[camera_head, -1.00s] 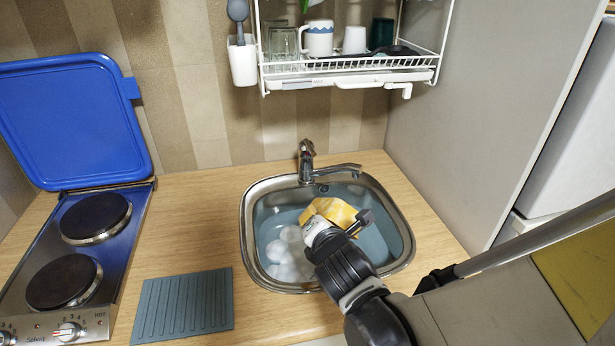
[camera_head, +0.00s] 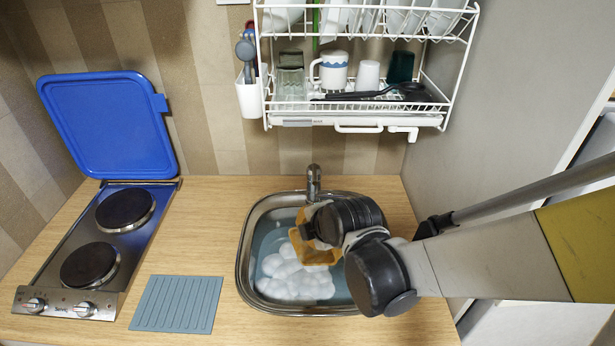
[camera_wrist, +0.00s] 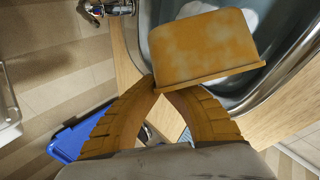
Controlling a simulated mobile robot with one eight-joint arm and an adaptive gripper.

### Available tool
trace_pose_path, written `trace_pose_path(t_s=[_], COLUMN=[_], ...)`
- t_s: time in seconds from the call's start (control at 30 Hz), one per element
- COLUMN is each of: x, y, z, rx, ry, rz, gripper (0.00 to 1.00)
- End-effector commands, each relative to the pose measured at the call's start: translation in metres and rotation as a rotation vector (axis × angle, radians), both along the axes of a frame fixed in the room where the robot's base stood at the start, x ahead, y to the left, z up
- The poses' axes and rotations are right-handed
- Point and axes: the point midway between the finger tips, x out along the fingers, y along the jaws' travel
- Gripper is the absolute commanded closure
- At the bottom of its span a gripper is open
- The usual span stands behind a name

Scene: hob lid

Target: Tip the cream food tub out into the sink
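The food tub (camera_wrist: 205,45) shows in the wrist view as a mottled orange-yellow box with a thin rim along its near edge. My gripper (camera_wrist: 158,92) has its two ribbed fingers closed together at that rim. In the head view the tub (camera_head: 318,254) is partly hidden by my wrist, tilted over the sink. The steel sink (camera_head: 243,262) holds bluish water and a heap of white rounded lumps (camera_head: 295,275), below and left of the tub. I cannot see into the tub or tell whether anything is left in it.
A tap (camera_head: 313,182) stands behind the sink. A white dish rack (camera_head: 370,108) with cups hangs above. A grey-blue ribbed mat (camera_head: 178,304) lies left of the sink, and a two-plate hob (camera_head: 90,255) with a raised blue lid (camera_head: 108,125) is farther left.

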Motion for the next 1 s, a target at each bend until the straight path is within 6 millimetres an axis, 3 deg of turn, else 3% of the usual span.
trace_pose_path(t_s=[0.33,0.43,0.7,1.0], x=[0.023,0.031,0.044,0.052], y=[-0.026,-0.034,-0.048,-0.057], z=[0.030,0.022,0.025,0.031], rx=[0.380,0.522,0.794,0.965], ry=[0.343,0.470,0.719,0.875], rz=[-0.007,-0.007,-0.002,-0.001], gripper=[1.00,1.00,1.00,1.00])
